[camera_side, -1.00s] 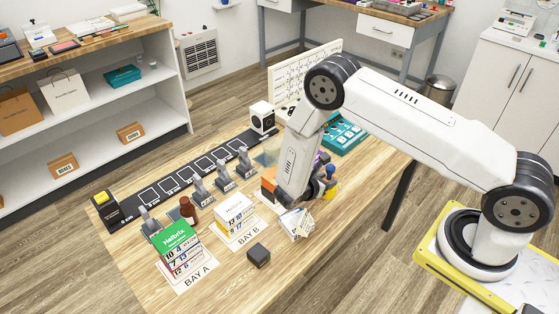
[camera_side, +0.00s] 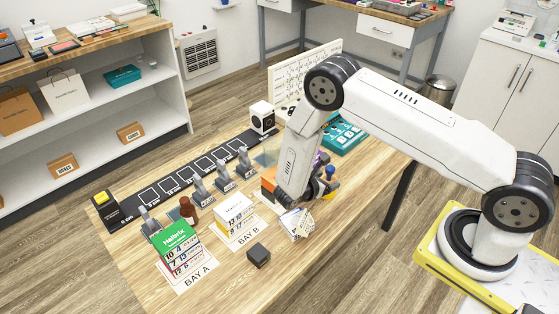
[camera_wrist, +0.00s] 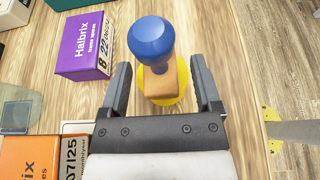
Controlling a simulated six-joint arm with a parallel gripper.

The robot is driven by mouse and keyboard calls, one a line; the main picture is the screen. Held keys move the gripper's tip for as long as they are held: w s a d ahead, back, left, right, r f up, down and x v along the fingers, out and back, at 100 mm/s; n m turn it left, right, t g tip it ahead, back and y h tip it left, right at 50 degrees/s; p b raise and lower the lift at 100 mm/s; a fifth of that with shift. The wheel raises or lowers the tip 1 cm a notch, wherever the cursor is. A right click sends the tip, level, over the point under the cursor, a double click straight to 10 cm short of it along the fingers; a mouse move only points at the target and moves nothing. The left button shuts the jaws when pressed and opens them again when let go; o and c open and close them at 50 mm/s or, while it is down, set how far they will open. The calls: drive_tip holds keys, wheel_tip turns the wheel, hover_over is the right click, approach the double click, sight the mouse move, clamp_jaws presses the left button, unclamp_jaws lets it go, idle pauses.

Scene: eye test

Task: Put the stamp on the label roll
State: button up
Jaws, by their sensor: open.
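The stamp has a round blue knob (camera_wrist: 151,38) and a wooden block (camera_wrist: 160,82). It stands upright on a round yellow piece, which looks like the label roll (camera_wrist: 183,98). The stamp also shows in the side view (camera_side: 330,171), just right of my arm's end, with the yellow roll (camera_side: 332,192) under it. My gripper (camera_wrist: 163,88) is open. Its two dark fingers lie to either side of the stamp, with gaps visible in the wrist view. Most of the gripper is hidden behind my arm in the side view.
A purple box (camera_wrist: 84,46) lies left of the fingers in the wrist view, and an orange box (camera_wrist: 28,158) is below it. A tilted white carton (camera_side: 297,222), a dark block (camera_side: 259,255) and the stacks at Bay A and Bay B occupy the front table.

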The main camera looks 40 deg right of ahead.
drive_tip(key=v, duration=1.2)
idle(0.5)
drive_tip(key=s+r+m+t+y, duration=0.1)
drive_tip(key=s+r+m+y, duration=0.4)
drive_tip(key=r+m, duration=0.3)
drive_tip(key=s+d+r+m+t+y, duration=0.1)
drive_tip(key=s+r+m+y, duration=0.4)
drive_tip(key=r+m+y, duration=0.3)
drive_tip(key=shift+s+m+t, duration=0.3)
drive_tip(key=shift+s+m, duration=0.1)
drive_tip(key=shift+m, duration=0.6)
